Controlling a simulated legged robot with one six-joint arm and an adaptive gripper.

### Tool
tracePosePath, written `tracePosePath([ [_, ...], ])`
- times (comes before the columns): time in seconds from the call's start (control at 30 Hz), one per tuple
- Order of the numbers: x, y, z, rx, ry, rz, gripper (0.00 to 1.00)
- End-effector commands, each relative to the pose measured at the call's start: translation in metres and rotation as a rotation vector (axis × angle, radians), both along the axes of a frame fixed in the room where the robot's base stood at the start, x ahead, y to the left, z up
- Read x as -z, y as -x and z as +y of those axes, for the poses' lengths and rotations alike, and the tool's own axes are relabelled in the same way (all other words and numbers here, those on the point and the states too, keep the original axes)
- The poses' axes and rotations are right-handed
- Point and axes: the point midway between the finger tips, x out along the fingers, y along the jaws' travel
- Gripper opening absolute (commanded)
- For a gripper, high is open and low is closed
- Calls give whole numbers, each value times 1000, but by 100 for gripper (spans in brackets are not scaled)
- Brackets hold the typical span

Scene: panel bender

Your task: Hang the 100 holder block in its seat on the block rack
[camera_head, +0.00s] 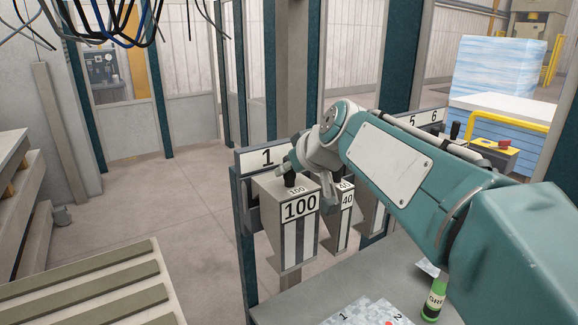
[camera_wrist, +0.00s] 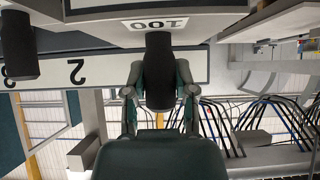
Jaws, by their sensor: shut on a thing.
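The 100 holder block (camera_head: 299,228) is a grey, tapered block with dark stripes and a black knob on top. It hangs upright at the left end of the block rack (camera_head: 238,200), in front of the label 1 (camera_head: 268,157). My gripper (camera_head: 290,178) is shut on its knob, which also shows between the fingers in the wrist view (camera_wrist: 159,60). The block's top with an upside-down 100 label (camera_wrist: 155,23) is above the knob there. Its back is hidden, so I cannot tell whether it touches the seat.
The 40 block (camera_head: 346,215) hangs close on the right, with another block (camera_head: 376,212) beyond it. A grey table (camera_head: 300,300) with a green bottle (camera_head: 434,298) stands below right. Slatted stock (camera_head: 90,290) lies front left. The floor between is clear.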

Motion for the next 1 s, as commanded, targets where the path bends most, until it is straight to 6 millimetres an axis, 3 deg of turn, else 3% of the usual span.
tracePosePath([
  [1.0,14,-1,1,0,0,-2,0],
])
